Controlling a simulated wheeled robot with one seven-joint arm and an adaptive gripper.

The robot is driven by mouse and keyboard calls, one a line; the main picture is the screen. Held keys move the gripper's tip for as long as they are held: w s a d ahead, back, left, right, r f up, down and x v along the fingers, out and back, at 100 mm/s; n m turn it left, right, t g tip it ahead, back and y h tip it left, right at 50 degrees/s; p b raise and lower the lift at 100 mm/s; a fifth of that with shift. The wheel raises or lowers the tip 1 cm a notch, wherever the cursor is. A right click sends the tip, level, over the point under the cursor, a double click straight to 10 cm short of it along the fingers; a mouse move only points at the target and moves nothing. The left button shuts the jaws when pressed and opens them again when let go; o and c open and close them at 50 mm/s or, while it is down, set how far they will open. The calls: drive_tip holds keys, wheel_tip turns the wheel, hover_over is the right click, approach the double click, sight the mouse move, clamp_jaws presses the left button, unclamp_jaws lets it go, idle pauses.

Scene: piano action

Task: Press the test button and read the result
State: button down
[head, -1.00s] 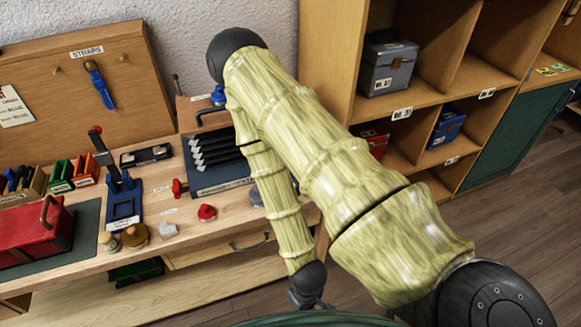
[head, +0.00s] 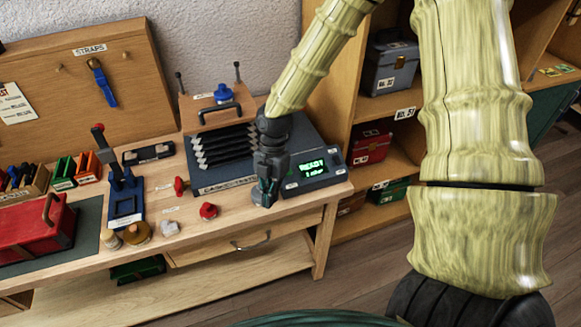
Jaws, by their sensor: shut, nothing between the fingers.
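The test unit (head: 222,186) stands at the right end of the bench, a dark case with black bellows (head: 222,147) on it. Its green display (head: 312,167) reads "READY" with a smaller line that looks like "1 mbar". Small pale labels sit on the panel below the display. My gripper (head: 264,202) points down at the unit's front edge, left of the display, with its fingers shut and empty. It covers part of the front panel. I cannot make out the test button; it may be hidden behind my gripper. Whether the fingertips touch anything is unclear.
A red knob (head: 208,210), a red-handled valve (head: 181,187) and a blue stand (head: 125,200) are on the bench left of my gripper. A red case (head: 38,236) lies further left. Shelves with boxes (head: 392,67) stand at the right.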

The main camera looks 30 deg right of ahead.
drive_tip(key=w+d+r+n+h, duration=0.1)
drive_tip(key=w+d+r+n, duration=0.1)
drive_tip(key=d+r+n, duration=0.2)
drive_tip(key=w+d+r+n, duration=0.2)
drive_tip(key=d+r+n, duration=0.3)
drive_tip(key=r, duration=0.6)
drive_tip(key=shift+d+h, duration=0.3)
drive_tip(key=shift+h, duration=0.1)
drive_tip(key=shift+f, duration=0.2)
wheel_tip(320, 180, down, 12)
drive_tip(key=p, duration=0.3)
drive_tip(key=shift+w+f+p, duration=0.25)
drive_tip(key=shift+f+p, duration=0.05)
drive_tip(key=shift+f, duration=0.15)
drive_tip(key=shift+f, duration=0.15)
